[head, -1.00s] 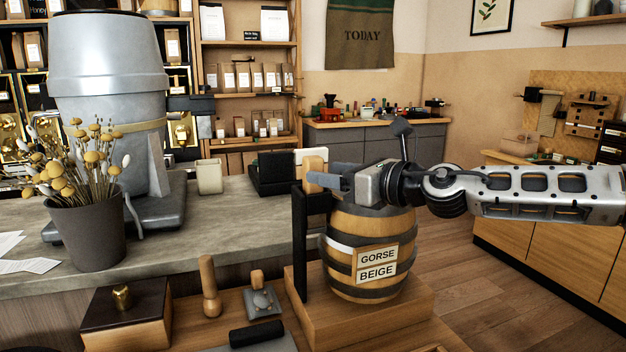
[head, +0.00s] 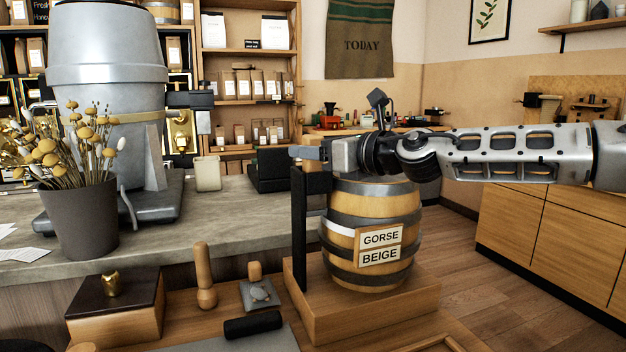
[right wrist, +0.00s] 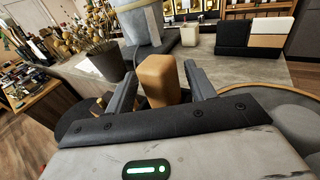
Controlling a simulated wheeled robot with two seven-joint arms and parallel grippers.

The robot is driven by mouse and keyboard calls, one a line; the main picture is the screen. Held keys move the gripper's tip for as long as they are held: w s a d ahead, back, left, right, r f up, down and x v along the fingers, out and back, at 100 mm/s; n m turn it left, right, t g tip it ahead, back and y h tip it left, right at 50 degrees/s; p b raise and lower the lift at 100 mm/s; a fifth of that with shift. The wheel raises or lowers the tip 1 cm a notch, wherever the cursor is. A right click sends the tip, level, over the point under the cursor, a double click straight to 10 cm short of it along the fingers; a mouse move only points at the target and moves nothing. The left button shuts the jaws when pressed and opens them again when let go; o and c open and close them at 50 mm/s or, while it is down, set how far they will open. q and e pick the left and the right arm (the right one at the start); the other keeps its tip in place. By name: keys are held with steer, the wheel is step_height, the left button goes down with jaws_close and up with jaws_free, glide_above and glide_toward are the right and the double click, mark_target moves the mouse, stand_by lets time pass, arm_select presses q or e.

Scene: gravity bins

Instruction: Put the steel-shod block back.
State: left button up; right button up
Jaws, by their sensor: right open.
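A rounded wooden block (right wrist: 158,80) stands upright between the two fingers of my right gripper (right wrist: 152,92) in the right wrist view. It is probably the steel-shod block, but I see no steel on its visible part. My right gripper is open around it, and I cannot tell whether a finger touches it. My left gripper is not in view.
A barrel (head: 345,262) labelled "GORSE BEIGE" stands beside the post on a wooden base (head: 365,317). A wooden pestle (head: 204,270), a tamper (head: 256,290) and a lidded box (head: 115,310) stand to the left. A flowerpot (head: 80,222) and white cup (head: 208,174) are behind.

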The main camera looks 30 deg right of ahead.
mark_target(317, 135)
steer(key=c, duration=1.1)
steer(key=shift+r, duration=0.15)
steer(key=shift+c, duration=0.2)
steer(key=shift+w+d+r+p, duration=0.1)
steer(key=shift+r+p, duration=0.85)
steer(key=shift+r, duration=1.15)
steer(key=shift+r+p, duration=1.4)
steer(key=shift+r, duration=0.35)
steer(key=shift+r+p, duration=0.45)
steer(key=shift+r, duration=0.15)
jaws_close()
